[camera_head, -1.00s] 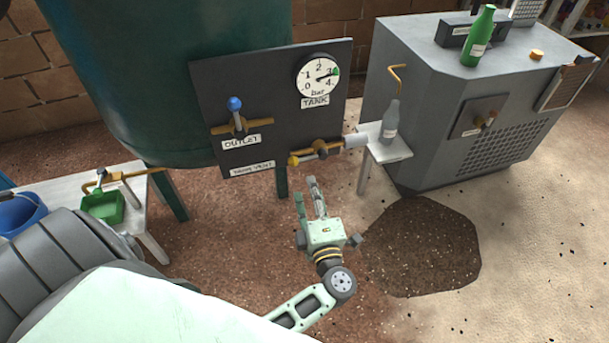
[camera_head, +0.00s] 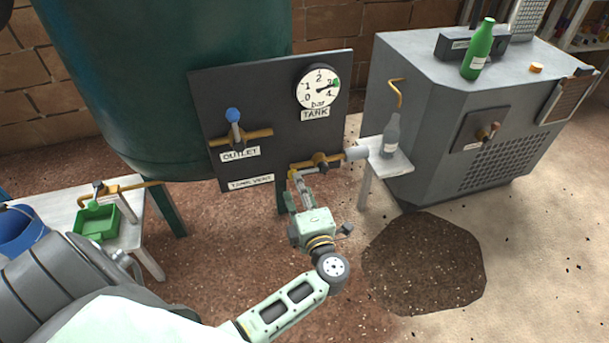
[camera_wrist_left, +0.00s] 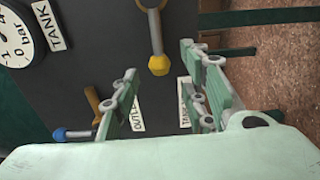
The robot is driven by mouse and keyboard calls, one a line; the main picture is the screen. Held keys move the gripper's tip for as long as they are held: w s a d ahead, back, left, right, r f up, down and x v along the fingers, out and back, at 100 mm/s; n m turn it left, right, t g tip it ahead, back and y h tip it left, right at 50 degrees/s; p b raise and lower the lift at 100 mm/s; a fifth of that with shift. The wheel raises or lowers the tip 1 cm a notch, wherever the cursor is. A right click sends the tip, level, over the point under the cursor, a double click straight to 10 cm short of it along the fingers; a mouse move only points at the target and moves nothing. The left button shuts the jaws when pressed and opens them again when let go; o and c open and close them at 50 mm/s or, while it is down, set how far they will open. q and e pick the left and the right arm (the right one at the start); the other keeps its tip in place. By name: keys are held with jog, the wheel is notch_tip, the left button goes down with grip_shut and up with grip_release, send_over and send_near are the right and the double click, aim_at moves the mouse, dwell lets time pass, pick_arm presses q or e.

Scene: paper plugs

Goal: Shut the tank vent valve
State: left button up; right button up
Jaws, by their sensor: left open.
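The tank vent valve (camera_head: 319,161) is a brass valve low on the right of the dark panel, above the end of the "TANK VENT" label. Its grey lever has a yellow knob, partly covered by my fingers in the head view. In the left wrist view the yellow knob (camera_wrist_left: 158,64) shows clear, in the gap between the fingertips or just beyond them. My left gripper (camera_head: 296,186) is open and empty-looking, just below and in front of the knob; I cannot tell if it touches. My right gripper is not in view.
A grey bottle (camera_head: 391,136) stands on a small shelf (camera_head: 400,165) right of the vent. A grey machine (camera_head: 430,130) stands further right.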

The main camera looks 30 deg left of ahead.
aim_at(307, 171)
pick_arm(q)
jog(key=shift+w+a, duration=0.1)
jog(key=x, duration=0.3)
jog(key=shift+w+a, duration=0.2)
jog(key=shift+w, duration=0.05)
dwell(0.6)
jog(key=shift+s, duration=0.1)
jog(key=c, duration=1)
jog(key=shift+f, duration=0.1)
